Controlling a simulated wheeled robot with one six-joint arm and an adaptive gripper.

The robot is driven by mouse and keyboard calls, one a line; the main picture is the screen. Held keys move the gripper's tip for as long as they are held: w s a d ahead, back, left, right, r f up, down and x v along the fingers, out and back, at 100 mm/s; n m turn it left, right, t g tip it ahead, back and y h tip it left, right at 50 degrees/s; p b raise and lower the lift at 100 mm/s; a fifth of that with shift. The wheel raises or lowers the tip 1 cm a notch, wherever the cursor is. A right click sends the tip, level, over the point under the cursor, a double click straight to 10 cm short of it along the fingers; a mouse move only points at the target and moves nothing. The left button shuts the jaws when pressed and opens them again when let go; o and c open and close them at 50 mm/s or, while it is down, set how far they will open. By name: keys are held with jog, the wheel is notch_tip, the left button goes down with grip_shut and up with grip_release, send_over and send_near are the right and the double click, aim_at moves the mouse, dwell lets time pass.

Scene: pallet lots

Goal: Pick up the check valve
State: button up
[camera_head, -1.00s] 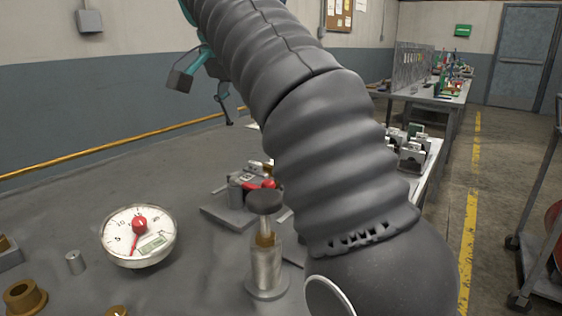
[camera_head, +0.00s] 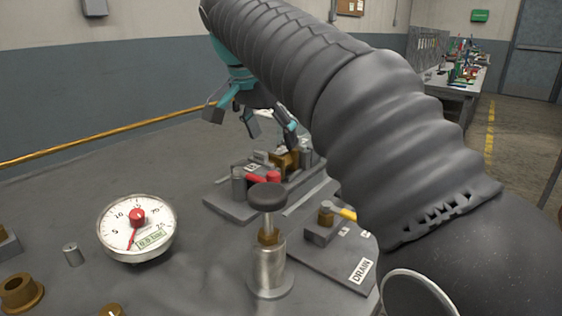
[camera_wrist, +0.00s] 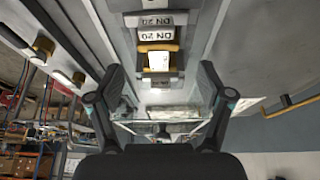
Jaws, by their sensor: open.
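A brass part with a white label, which looks like the check valve (camera_wrist: 158,62), sits between grey blocks marked DN 20 in the wrist view. In the head view a brass body (camera_head: 286,160), probably the same part, sits in a grey fixture behind a red-handled piece. My gripper (camera_wrist: 161,78) is open and empty; its two fingers stand apart on either side below the brass part in the wrist view. In the head view my gripper (camera_head: 252,122) hangs above and left of the fixture, apart from the brass body. My arm hides part of the bench.
A round gauge (camera_head: 137,228) and a metal post with a black knob (camera_head: 267,240) stand in front. A plate marked DRAIN (camera_head: 345,262) with a yellow-handled valve lies to the right. The bench between gauge and back wall is clear.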

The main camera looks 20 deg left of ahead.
aim_at(280, 150)
jog(key=shift+w+x, duration=0.15)
jog(key=shift+x, duration=1.25)
jog(key=shift+w+x, duration=0.15)
jog(key=shift+x, duration=1.25)
jog(key=shift+d+r, duration=0.15)
jog(key=shift+c, duration=0.2)
grip_shut()
